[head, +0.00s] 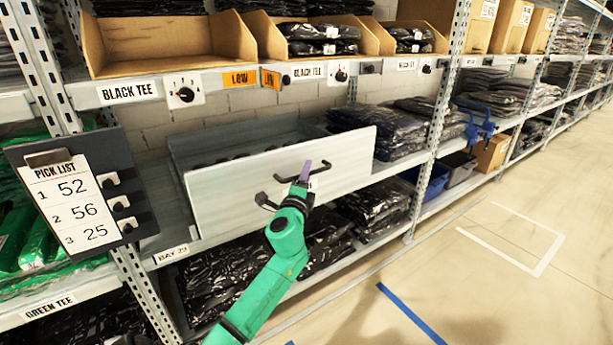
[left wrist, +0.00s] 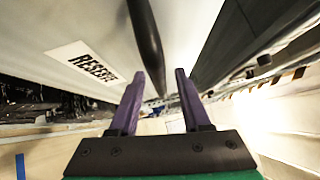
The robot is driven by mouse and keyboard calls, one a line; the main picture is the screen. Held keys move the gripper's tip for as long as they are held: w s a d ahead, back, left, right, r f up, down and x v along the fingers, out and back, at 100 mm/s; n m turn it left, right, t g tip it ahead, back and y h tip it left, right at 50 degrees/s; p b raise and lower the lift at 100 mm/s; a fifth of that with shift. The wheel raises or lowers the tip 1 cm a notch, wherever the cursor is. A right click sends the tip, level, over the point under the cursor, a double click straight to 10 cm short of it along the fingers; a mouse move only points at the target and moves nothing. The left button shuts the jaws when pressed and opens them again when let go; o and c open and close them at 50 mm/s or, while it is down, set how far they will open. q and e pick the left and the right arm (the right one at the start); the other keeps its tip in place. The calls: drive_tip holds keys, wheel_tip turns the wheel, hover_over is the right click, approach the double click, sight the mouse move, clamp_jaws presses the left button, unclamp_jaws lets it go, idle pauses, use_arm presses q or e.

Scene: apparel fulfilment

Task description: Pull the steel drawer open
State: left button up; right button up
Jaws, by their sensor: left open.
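The steel drawer (head: 345,165) is a pale grey open-topped box on the middle shelf, with a row of dark round things inside. Its dark bar handle (head: 262,200) stands out from the front panel, partly hidden by my gripper. My left gripper (head: 304,172), on a green arm, is at the handle with its purple fingers apart. In the left wrist view my left gripper (left wrist: 159,78) is open, and the dark handle bar (left wrist: 146,40) runs toward the gap between the fingers. I cannot tell whether they touch it. A RESERVE label (left wrist: 88,62) is on the drawer front.
A pick list board (head: 80,190) hangs at the left. Cardboard bins (head: 165,45) stand on the shelf above. Black bagged garments (head: 380,135) lie beside the drawer, and more lie below it. The floor (head: 480,270) in front is clear, with tape markings.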

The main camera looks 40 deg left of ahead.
use_arm(q)
clamp_jaws()
idle(1.4)
